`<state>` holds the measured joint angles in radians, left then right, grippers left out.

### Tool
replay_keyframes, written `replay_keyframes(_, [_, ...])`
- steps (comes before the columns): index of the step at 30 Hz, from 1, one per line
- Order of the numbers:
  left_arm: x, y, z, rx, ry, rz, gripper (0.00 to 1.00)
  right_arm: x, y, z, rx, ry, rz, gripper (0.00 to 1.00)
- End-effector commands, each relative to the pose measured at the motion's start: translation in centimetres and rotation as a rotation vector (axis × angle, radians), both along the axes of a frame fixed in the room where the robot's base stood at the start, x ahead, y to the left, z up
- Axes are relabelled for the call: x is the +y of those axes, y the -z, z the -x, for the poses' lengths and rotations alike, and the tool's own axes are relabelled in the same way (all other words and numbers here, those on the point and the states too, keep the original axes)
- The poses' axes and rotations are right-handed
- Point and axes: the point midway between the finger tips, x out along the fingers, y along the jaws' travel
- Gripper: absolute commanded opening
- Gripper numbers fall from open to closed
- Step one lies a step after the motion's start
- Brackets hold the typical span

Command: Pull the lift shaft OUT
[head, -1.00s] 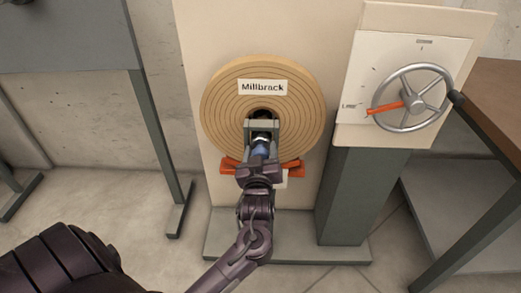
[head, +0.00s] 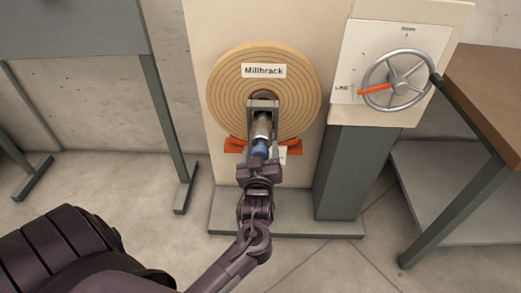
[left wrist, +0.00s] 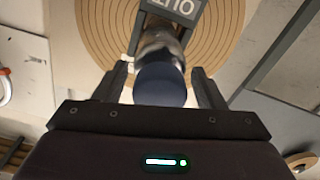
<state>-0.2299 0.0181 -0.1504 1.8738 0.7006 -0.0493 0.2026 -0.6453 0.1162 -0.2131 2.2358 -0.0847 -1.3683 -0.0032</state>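The lift shaft (head: 262,126) is a metal cylinder with a blue knob (head: 261,149) on its near end. It sticks out toward me from a grey bracket (head: 263,104) at the coil's centre. In the left wrist view the knob (left wrist: 160,85) is close up, with the bracket and upside-down "OUT" lettering (left wrist: 178,6) behind it. My left gripper (head: 259,162) is at the knob. Its fingers (left wrist: 160,88) stand either side of the knob, with a narrow gap on each side. My right gripper is out of view.
The round tan coil (head: 225,95) carries a "Millbrack" label. Orange-red pieces (head: 234,146) flank the shaft below it. A handwheel (head: 398,58) with an orange pointer is at the right. A brown-topped table (head: 485,85) stands farther right. Bare floor is in front.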

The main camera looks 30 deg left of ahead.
Motion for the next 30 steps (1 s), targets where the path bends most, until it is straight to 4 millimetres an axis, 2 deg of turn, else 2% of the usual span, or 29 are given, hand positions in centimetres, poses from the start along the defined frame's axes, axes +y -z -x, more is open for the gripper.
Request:
replay_keyframes(7, [-0.4, -0.1, 0.6, -0.001, 0.0, -0.001, 0.64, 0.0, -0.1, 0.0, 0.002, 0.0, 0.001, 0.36])
replay_keyframes(19, [-3.6, 0.0, 6.0, 0.002, 0.001, 0.0, 0.64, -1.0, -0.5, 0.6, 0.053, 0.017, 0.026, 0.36])
replay_keyframes(24, [-4.1, -0.1, 6.8, 0.0, 0.0, 0.0, 0.64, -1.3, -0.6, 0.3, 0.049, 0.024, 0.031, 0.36])
replay_keyframes(30, [-4.1, -0.1, 6.8, -0.001, 0.0, -0.001, 0.64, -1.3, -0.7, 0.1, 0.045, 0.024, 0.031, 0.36])
